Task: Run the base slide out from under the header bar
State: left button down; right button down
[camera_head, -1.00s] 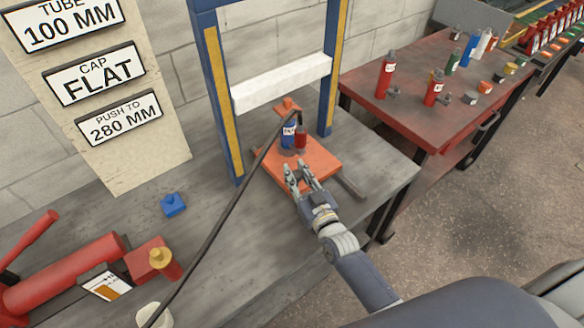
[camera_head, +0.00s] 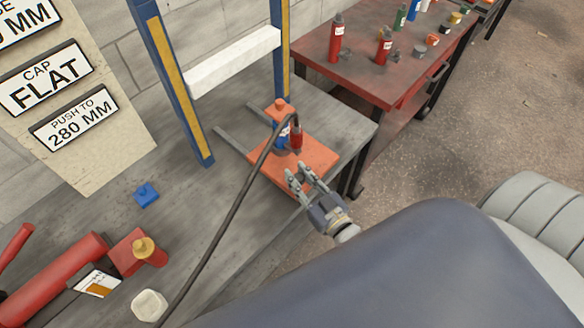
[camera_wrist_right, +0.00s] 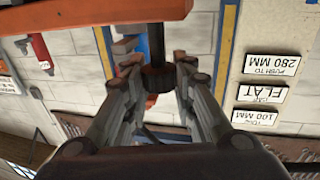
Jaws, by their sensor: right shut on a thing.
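The orange base slide (camera_head: 315,158) sits in front of the blue posts, clear of the white header bar (camera_head: 235,62) in the head view. A blue cylinder (camera_head: 281,136) with an orange cap (camera_head: 281,106) stands upright on it, with a red fitting (camera_head: 296,141) beside it. My right gripper (camera_head: 300,180) is at the slide's front edge. In the wrist view, its fingers are shut on a dark round knob (camera_wrist_right: 158,78) by the orange slide (camera_wrist_right: 90,14). My left gripper is not in view.
Grey rails (camera_head: 232,143) lie bare behind the slide. A black hose (camera_head: 237,208) runs from the red fitting across the grey bench (camera_head: 190,215). A red pump (camera_head: 60,275), blue block (camera_head: 146,194) and white cup (camera_head: 149,304) are at left. A red table (camera_head: 390,75) stands behind right.

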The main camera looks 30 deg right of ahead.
jog(key=shift+s+d, duration=0.1)
jog(key=shift+s, duration=0.05)
jog(key=c, duration=1.3)
grip_release()
jog(key=s+d, duration=0.1)
jog(key=s, duration=1.1)
jog(key=shift+d, duration=0.25)
